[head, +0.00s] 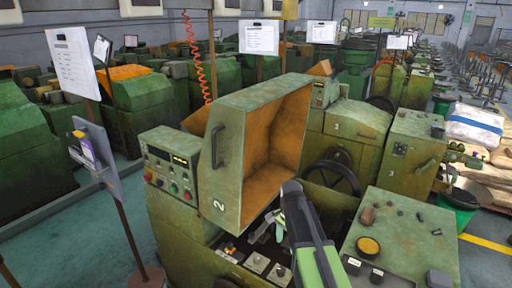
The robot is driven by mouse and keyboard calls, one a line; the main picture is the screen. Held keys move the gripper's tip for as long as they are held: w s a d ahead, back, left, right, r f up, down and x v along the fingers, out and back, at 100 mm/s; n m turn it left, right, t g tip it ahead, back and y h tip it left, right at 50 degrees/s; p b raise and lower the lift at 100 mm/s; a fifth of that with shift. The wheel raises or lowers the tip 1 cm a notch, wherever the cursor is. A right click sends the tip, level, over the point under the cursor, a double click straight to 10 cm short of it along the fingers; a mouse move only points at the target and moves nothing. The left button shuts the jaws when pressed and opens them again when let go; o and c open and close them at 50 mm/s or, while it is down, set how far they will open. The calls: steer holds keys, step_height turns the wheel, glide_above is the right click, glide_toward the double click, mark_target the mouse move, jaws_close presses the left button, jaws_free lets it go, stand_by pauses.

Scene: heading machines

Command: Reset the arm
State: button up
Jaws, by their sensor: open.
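My arm rises from the bottom edge, with a dark and light-green link in front of the green heading machine marked 2 (217,187). My gripper (281,226) is small in the picture, at the far end of the arm, over the machine's open work area. It looks open and holds nothing that I can see. Part of it is hidden behind the arm link. The machine's hood (262,102) stands open, its orange-brown inside showing just behind the arm.
A control box (168,170) with buttons is left of the hood. A sign stand (95,150) is at the left. Another machine (355,130) stands behind. Open floor lies at the lower left.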

steer(key=s+d+f+n+b, duration=0.1)
steer(key=s+d+f+n, duration=0.1)
steer(key=s+n, duration=0.8)
steer(key=s, duration=0.3)
steer(key=shift+n, duration=0.3)
steer(key=shift+f, duration=0.1)
